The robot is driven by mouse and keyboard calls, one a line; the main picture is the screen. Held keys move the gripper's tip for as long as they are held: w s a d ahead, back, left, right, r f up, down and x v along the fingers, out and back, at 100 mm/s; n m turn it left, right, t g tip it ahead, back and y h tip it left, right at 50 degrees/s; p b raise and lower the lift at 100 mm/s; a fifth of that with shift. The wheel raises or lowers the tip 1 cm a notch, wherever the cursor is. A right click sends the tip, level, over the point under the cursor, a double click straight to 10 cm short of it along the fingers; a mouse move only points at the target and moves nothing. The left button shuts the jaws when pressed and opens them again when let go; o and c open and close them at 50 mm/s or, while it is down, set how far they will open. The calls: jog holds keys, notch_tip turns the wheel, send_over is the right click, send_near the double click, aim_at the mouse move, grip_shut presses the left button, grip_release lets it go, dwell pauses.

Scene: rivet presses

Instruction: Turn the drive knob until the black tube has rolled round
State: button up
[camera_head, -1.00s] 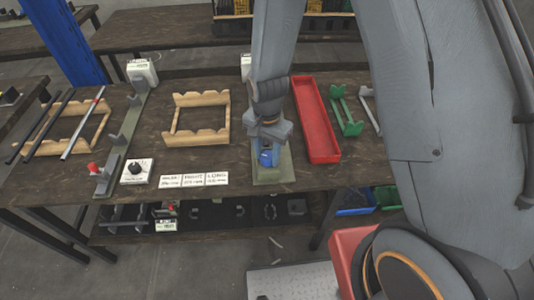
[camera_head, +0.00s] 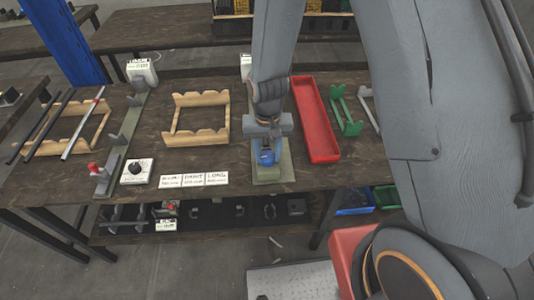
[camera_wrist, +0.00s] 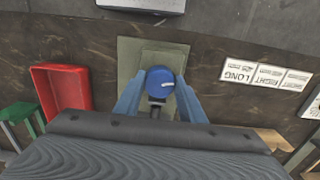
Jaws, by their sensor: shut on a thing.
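The blue drive knob (camera_head: 266,157) sits near the front of the green-grey fixture plate (camera_head: 285,173). My gripper (camera_wrist: 160,88) is shut on the knob, with one blue finger on each side. In the wrist view the round blue knob (camera_wrist: 160,80) carries a small white mark near its edge. My arm hides most of the fixture behind the knob, so I cannot see whether a black tube lies there. Dark tubes (camera_head: 44,126) lie at the far left, across a wooden rack (camera_head: 96,133), beside a silver tube (camera_head: 84,122).
A long red tray (camera_head: 316,120) is close right of the fixture, with a green stand (camera_head: 346,112) beyond. Paper labels (camera_head: 194,181), an empty wooden rack (camera_head: 171,120) and a black dial on a white box (camera_head: 137,171) are to the left.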

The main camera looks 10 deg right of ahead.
aim_at(268, 156)
jog(key=n, duration=0.7)
dwell(0.6)
jog(key=o, duration=1)
jog(key=shift+o, duration=0.2)
jog(key=shift+r, duration=0.15)
jog(key=shift+r+b, duration=0.9)
jog(key=shift+r, duration=2.9)
jog(key=shift+d, duration=0.1)
jog(key=s+d+r+m+b, duration=0.1)
jog(key=s+d+r+m, duration=0.2)
jog(key=d, duration=0.3)
jog(key=s+d+r+m+t, duration=0.1)
jog(key=s+d+r+m, duration=0.2)
jog(key=d, duration=0.3)
jog(key=shift+s+d+r+b, duration=0.35)
jog(key=shift+s+r, duration=0.05)
jog(key=shift+s, duration=0.5)
